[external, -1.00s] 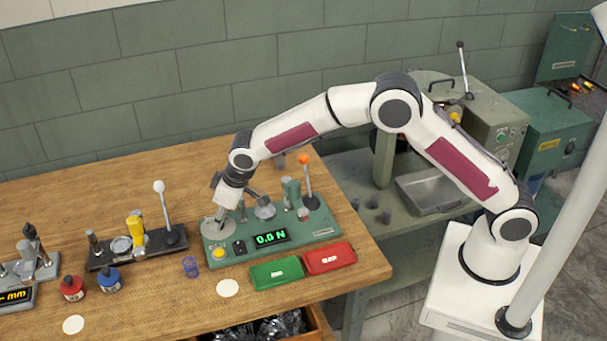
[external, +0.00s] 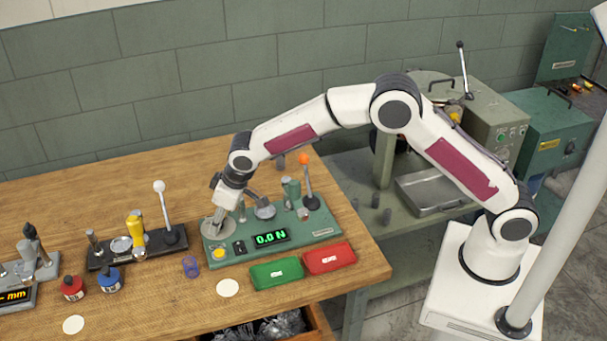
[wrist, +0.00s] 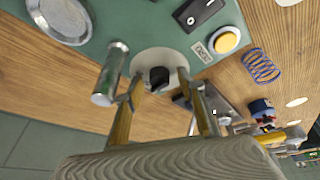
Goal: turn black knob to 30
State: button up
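The black knob (wrist: 159,77) sits on a pale round dial plate (wrist: 172,58) at the corner of the green tester base (wrist: 125,25). In the external view the dial plate (external: 217,228) is at the base's left end, and my gripper hides the knob. My gripper (wrist: 166,88) is open above the plate, one finger on each side of the knob in the wrist view. A gap shows between the knob and each finger, so it is not gripped. I cannot read any dial numbers.
A metal post (wrist: 112,75) stands close beside one finger. A rocker switch (wrist: 198,12) and yellow button (wrist: 228,40) are near the dial. The display (external: 270,239) reads 0.0 N. A blue spring (external: 190,266) lies on the table. Green (external: 277,272) and red (external: 329,258) trays stand in front.

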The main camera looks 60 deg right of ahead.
jog(key=shift+r, duration=0.1)
jog(key=v, duration=1.1)
jog(key=shift+s+r, duration=0.15)
jog(key=shift+r, duration=0.25)
dwell(0.3)
jog(key=s+d+r+m, duration=0.1)
jog(key=s+d+r, duration=0.5)
jog(key=s, duration=0.4)
jog(key=s+d+r, duration=0.7)
jog(key=s, duration=0.4)
jog(key=s+d+f, duration=0.2)
jog(key=s, duration=0.8)
jog(key=s+d+f+m+t, duration=0.1)
jog(key=s+d+f, duration=0.1)
jog(key=s, duration=0.9)
jog(key=shift+d, duration=0.4)
